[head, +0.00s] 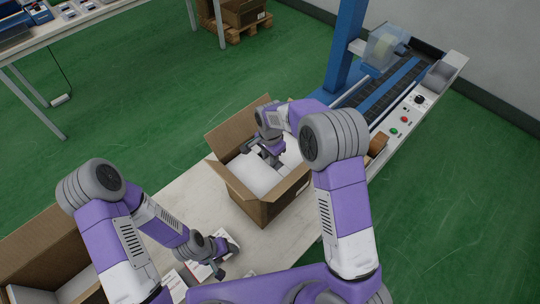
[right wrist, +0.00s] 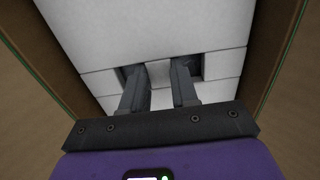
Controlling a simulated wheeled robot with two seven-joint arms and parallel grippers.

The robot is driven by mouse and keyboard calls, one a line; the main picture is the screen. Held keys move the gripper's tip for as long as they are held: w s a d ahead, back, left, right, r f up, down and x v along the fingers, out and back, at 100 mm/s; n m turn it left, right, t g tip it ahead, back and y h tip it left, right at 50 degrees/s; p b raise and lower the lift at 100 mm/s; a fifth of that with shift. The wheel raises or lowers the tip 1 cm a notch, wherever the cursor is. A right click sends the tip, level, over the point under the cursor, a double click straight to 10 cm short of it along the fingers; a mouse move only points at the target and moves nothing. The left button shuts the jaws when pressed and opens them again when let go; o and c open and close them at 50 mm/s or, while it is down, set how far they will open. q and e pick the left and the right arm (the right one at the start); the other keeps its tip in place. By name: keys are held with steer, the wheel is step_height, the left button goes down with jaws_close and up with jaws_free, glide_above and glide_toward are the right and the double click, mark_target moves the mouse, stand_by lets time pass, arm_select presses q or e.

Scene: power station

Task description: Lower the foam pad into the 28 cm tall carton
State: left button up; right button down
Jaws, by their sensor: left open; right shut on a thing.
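The open carton (head: 281,202) stands on the table with its flaps spread, and its brown walls also show in the right wrist view (right wrist: 272,50). The white foam pad (head: 250,172) lies level inside the carton's opening, below the rim. My right gripper (head: 268,157) reaches down into the carton and is shut on the pad. In the right wrist view the fingers (right wrist: 158,78) pinch a strip of the pad (right wrist: 145,30) between two dark slots. What lies under the pad is hidden. My left gripper (head: 221,272) is open and empty, low over the table, left of the carton.
Another open carton (head: 48,238) with white content stands at the lower left. Flat white and red items (head: 172,284) lie near my left gripper. A conveyor with a control panel (head: 405,119) is right of the carton. The table (head: 180,202) is clear between the cartons.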

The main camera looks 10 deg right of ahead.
steer(key=c, duration=0.8)
jaws_free()
arm_select(q)
steer(key=shift+r, duration=0.1)
arm_select(e)
steer(key=shift+r, duration=0.1)
arm_select(q)
step_height(320, 180, up, 17)
steer(key=p, duration=1.7)
arm_select(e)
step_height(320, 180, up, 22)
steer(key=shift+f, duration=0.1)
